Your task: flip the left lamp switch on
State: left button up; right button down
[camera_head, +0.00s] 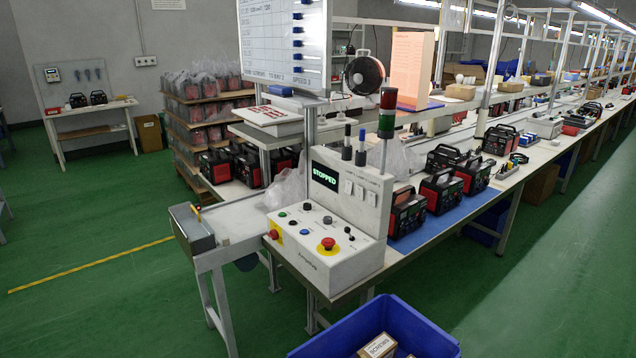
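A white control box (318,262) stands at the near end of the long workbench. Its upright panel has a dark display (325,176) reading "STOPPED" in green. To the right of the display are two small white switches side by side, the left switch (348,187) and the right switch (371,198). They are too small to tell whether either is on or off. Small labels above them are not readable. A signal tower (387,113) with a red top and green lower section stands behind the panel. Neither of my grippers is in view.
The sloped box front has a red mushroom button (327,244), another red button (273,234) and several small knobs. A blue crate (420,325) with cartons sits on the near right. Black-and-red machines (407,212) stand beside the box. Green floor is clear at the left.

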aim_at(348, 184)
jog(key=i+j, duration=0.3)
jog(key=i+j+z, duration=0.1)
jog(key=i+j, duration=0.15)
jog(key=j, duration=0.3)
jog(key=i+j, duration=0.55)
jog(key=j, duration=0.3)
jog(key=i+j+z, duration=0.1)
jog(key=i+j, duration=0.2)
jog(key=j, duration=0.15)
